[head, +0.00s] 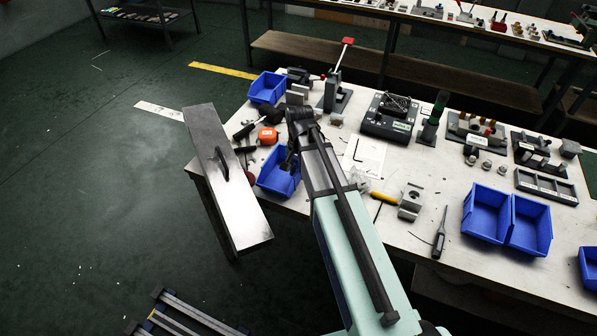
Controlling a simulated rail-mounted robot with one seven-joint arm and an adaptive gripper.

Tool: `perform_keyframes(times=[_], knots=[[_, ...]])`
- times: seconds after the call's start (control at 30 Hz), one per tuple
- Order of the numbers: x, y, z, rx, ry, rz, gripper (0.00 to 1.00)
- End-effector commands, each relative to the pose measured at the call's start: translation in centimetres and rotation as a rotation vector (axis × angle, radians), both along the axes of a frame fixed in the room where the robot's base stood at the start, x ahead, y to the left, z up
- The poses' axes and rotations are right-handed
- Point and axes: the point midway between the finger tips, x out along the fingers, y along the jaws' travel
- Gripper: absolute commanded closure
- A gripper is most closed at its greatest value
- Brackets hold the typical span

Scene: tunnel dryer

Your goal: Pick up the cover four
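A long flat grey metal panel with a dark handle (222,164) on its face, which may be the cover four (230,195), is at the left end of the workbench. It overlaps the bench's left edge in the picture; I cannot tell what supports it. No number is readable on it. My arm reaches up from the bottom middle over the bench. The dark end of my gripper (289,161) shows in front of a blue bin, to the right of the panel and apart from its handle. Its fingers are too small and dark to read.
The workbench (420,185) carries blue bins (276,182), a black fixture (390,118), a toggle clamp (335,95), an orange tape measure (268,136) and a screwdriver (440,233). More blue bins (507,218) stand at the right. Open floor lies left; a low frame (185,316) stands at the bottom.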

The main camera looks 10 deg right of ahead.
Motion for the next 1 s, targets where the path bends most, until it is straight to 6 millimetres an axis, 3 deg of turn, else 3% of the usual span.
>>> perform_keyframes(times=[0.17, 0.63, 1.0], knots=[[0.0, 0.0, 1.8, 0.000, -0.003, 0.000, 0.69], [0.0, -0.1, 9.3, 0.000, -0.004, 0.000, 0.69], [-0.1, -0.2, 11.7, 0.000, 0.000, 0.000, 0.73]])
